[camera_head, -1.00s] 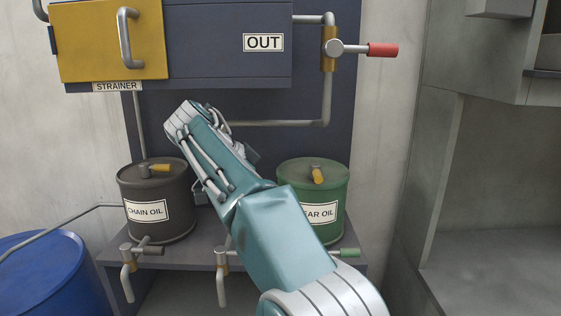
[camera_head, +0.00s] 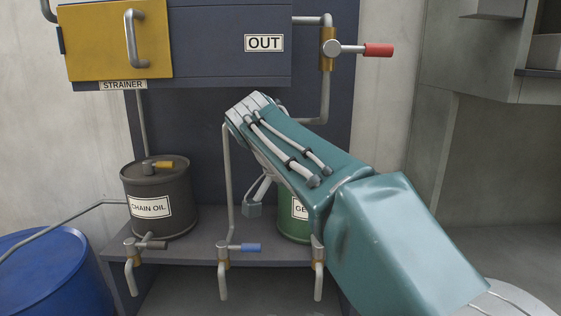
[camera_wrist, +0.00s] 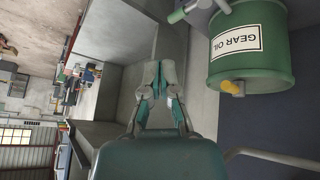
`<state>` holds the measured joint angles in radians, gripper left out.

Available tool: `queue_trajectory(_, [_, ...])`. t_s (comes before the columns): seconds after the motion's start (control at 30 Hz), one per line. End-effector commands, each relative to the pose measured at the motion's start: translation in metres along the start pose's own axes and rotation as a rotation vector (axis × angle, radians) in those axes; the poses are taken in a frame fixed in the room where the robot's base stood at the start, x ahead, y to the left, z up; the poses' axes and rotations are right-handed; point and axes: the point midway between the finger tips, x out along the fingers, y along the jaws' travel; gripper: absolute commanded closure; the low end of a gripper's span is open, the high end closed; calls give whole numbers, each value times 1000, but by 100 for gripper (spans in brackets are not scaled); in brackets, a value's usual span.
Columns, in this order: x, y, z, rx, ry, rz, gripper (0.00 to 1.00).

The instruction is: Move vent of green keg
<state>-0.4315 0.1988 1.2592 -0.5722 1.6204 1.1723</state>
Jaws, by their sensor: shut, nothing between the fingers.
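The green keg (camera_head: 292,222), labelled gear oil, stands on the shelf and is mostly hidden behind my arm in the head view. In the wrist view the keg (camera_wrist: 265,65) appears inverted at the upper right. Its yellow vent (camera_wrist: 231,87) sticks out from the keg's top there; in the head view my arm hides it. My gripper (camera_wrist: 157,85) is shut and empty, to the left of the keg and vent in the wrist view and apart from both. In the head view it is mostly hidden by my arm.
A dark chain oil keg (camera_head: 158,205) with a yellow vent (camera_head: 164,165) stands left on the shelf (camera_head: 190,252). Taps hang along the shelf's front. A pipe with a red-handled valve (camera_head: 360,50) runs above right. A blue barrel (camera_head: 50,280) stands lower left.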

Motion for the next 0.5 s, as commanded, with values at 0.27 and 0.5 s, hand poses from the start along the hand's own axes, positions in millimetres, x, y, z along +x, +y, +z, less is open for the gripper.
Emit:
queue_trajectory(0.27, [30,86,24,-260,-90,-153,100])
queue_trajectory(0.5, [61,148,73,-443,-109,-309,100])
